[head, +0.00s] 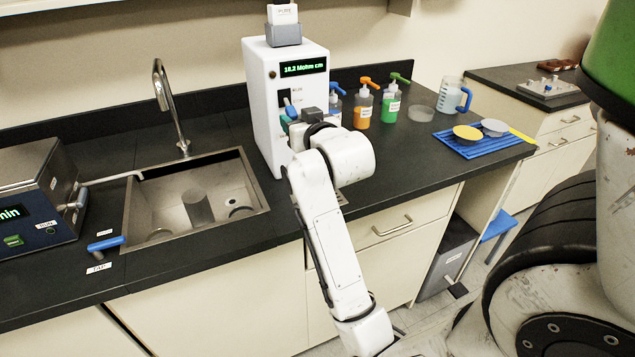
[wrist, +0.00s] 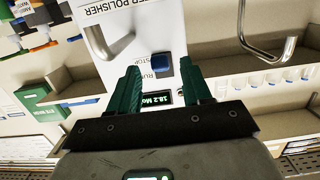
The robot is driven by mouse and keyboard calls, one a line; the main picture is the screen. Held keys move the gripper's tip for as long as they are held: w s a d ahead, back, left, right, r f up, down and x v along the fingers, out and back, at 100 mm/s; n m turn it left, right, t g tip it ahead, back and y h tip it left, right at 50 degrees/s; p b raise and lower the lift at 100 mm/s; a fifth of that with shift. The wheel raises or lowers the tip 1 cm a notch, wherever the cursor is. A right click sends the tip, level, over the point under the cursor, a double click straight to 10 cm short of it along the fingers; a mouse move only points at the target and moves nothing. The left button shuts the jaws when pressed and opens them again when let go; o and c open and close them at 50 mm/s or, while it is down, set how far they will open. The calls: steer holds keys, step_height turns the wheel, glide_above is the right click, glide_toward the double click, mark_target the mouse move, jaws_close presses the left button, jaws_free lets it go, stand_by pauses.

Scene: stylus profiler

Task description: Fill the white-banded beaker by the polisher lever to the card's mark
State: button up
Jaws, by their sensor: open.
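The white water polisher (head: 262,110) stands on the bench right of the sink, its green display reading 18.2 Mohm cm. Its blue lever (wrist: 161,66), beside a RUN/STOP label, appears between my fingertips in the wrist view. My gripper (wrist: 160,70) is open, with teal fingers on either side of the lever in the picture; I cannot tell whether either touches it. In the head view my wrist covers the lower polisher front. A card (head: 284,14) stands in a grey holder on top, its writing too small to read. I cannot make out a white-banded beaker in either view.
The sink (head: 165,215) holds a grey cylinder (head: 198,207). Orange and green wash bottles (head: 390,106), a clear dish (head: 422,113), a blue-handled jug (head: 449,95) and a blue rack (head: 480,145) stand right of the polisher.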

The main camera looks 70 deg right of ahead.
steer(key=shift+p+v, duration=0.45)
steer(key=shift+v, duration=1.65)
steer(key=p+v, duration=0.7)
steer(key=v, duration=0.4)
